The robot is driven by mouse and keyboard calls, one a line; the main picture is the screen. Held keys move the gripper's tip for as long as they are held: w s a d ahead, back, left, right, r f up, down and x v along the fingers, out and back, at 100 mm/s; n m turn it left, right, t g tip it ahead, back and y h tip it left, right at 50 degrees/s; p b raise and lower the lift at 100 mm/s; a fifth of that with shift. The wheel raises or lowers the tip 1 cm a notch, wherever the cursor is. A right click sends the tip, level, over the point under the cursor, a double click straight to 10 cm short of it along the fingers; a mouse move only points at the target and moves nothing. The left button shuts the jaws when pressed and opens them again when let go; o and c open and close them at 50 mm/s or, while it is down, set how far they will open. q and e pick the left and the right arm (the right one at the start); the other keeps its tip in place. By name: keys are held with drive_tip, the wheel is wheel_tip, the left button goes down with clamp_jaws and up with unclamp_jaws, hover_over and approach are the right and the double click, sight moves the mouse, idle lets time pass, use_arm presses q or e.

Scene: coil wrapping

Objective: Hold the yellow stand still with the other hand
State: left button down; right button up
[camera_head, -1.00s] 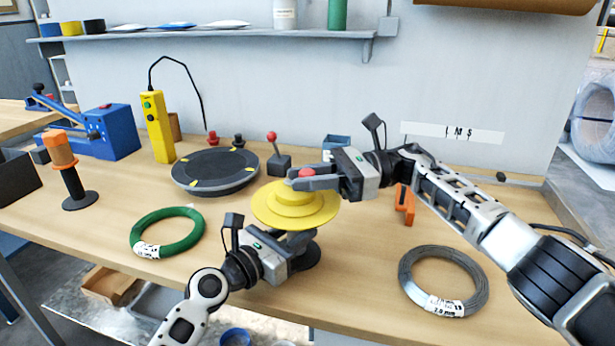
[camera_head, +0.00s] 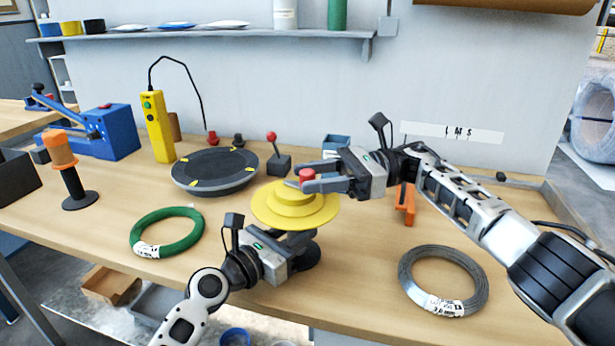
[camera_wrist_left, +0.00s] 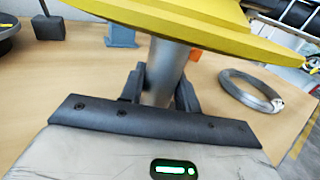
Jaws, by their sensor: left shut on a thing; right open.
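The yellow stand (camera_head: 275,216) has a stepped yellow disc on a grey post with a dark round base (camera_head: 310,256). In the left wrist view its disc (camera_wrist_left: 215,25) fills the top, and the grey post (camera_wrist_left: 166,75) stands between my fingers. My left gripper (camera_head: 298,241) is shut on the post, just under the disc. A red knob (camera_head: 307,174) shows above the disc. My right gripper (camera_head: 308,180) is open, with its fingers on either side of the red knob. The fingers hide part of the knob and whatever joins it to the stand.
A green coil (camera_head: 167,241) lies left of the stand and a grey wire coil (camera_head: 410,265) lies to the right. A black turntable (camera_head: 214,170), a red-knobbed lever (camera_head: 277,155) and a yellow control box (camera_head: 157,127) stand behind. An orange tool (camera_head: 405,207) is near my right arm.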

drive_tip(key=v, duration=0.6)
use_arm(q)
drive_tip(key=c, duration=0.9)
unclamp_jaws()
drive_tip(key=shift+c, duration=0.2)
